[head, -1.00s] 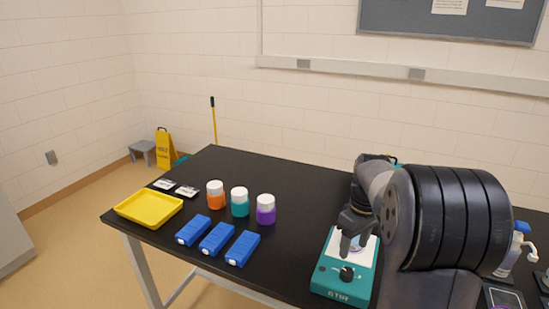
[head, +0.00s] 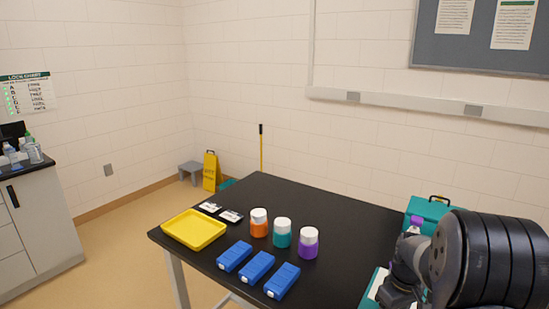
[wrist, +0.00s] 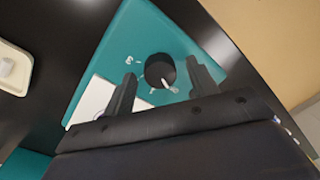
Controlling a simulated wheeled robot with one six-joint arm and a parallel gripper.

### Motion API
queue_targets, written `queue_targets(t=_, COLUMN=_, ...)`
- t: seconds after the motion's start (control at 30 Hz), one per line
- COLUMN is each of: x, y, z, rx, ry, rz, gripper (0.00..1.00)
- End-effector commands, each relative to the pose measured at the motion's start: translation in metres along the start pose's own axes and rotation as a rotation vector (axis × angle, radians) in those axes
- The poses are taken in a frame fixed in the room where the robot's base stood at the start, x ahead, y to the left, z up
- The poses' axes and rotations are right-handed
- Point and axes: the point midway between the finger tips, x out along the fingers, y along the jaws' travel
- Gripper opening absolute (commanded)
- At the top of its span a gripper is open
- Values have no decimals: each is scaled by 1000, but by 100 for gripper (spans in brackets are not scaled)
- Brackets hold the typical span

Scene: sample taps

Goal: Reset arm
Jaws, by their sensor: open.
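My gripper (wrist: 164,82) is open and empty in the wrist view, its two fingers on either side of the black knob (wrist: 158,70) of a teal device (wrist: 118,52). I cannot tell how far above the knob the fingertips are. A white plate (wrist: 93,98) on the device is partly hidden by a finger. In the head view my arm fills the lower right corner. My gripper (head: 398,292) is at the bottom edge there, over the teal device (head: 369,291), which is mostly hidden or cut off.
On the black table (head: 290,192) stand a yellow tray (head: 194,229), orange (head: 259,229), teal (head: 282,239) and purple (head: 308,249) jars with white lids, and several blue boxes (head: 257,267). A teal case (head: 430,207) is behind my arm. The table's back middle is clear.

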Motion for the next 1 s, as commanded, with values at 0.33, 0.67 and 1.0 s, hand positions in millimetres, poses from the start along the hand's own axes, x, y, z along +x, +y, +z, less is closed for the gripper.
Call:
queue_targets(t=0.33, x=-37, y=1, z=-1, rx=-26, ry=2, rz=4, gripper=55)
queue_targets(t=0.67, x=-104, y=1, z=-1, rx=-26, ry=3, rz=5, gripper=55)
queue_targets(t=1.0, x=-45, y=-1, z=1, rx=-26, ry=-6, rz=-4, gripper=55)
